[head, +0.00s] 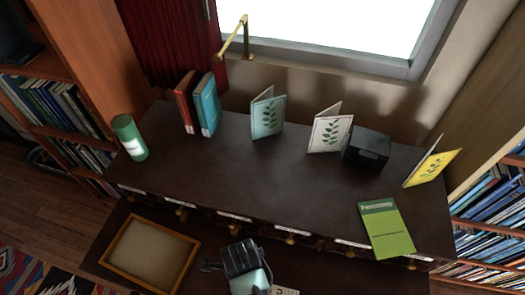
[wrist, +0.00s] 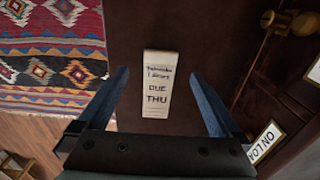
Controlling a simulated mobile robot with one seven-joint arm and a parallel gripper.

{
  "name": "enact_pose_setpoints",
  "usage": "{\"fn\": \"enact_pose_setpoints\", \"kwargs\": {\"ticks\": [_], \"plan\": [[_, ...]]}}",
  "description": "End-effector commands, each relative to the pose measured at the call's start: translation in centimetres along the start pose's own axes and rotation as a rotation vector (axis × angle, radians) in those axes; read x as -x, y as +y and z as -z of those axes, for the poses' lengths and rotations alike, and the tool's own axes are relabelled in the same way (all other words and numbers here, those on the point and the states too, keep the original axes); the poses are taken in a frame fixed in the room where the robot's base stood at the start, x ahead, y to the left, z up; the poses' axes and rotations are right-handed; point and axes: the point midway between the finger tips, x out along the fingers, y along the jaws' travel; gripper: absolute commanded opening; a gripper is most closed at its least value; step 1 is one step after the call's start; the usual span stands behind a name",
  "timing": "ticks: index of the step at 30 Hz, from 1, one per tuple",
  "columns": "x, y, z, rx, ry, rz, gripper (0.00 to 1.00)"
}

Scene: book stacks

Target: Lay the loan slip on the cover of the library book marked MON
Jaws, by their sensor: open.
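The loan slip (wrist: 157,88) is a cream strip with dark print, "DUE" and "THU" legible, lying flat on a dark brown surface in the wrist view. My gripper (wrist: 159,76) is open, its two fingers to the left and right of the slip with gaps on both sides. Nothing is held. In the head view my gripper (head: 240,260) is at the bottom centre, over the lower ledge, and a pale edge of the slip (head: 286,291) shows beside it. No MON mark is legible. A green book (head: 386,230) lies flat on the dark desk top at right.
Red (head: 184,103) and teal (head: 207,104) books, a green can (head: 129,138), several folded leaf cards and a black box (head: 367,149) stand on the desk top (head: 240,170). A wood-rimmed tray (head: 106,250) is at lower left. The desk's middle is clear.

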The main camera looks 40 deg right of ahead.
Motion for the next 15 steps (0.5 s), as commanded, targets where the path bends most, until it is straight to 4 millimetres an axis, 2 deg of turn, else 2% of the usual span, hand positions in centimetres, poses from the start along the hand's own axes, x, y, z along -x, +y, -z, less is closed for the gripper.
{"fn": "enact_pose_setpoints", "kwargs": {"ticks": [4, 12, 15], "plan": [[-1.0, 0.0, -0.1, 0.001, 0.000, -0.001, 1.00], [-4.6, 0.0, -0.4, 0.001, 0.000, 0.001, 1.00], [-5.2, 0.0, -0.4, 0.001, 0.000, 0.002, 1.00]]}}
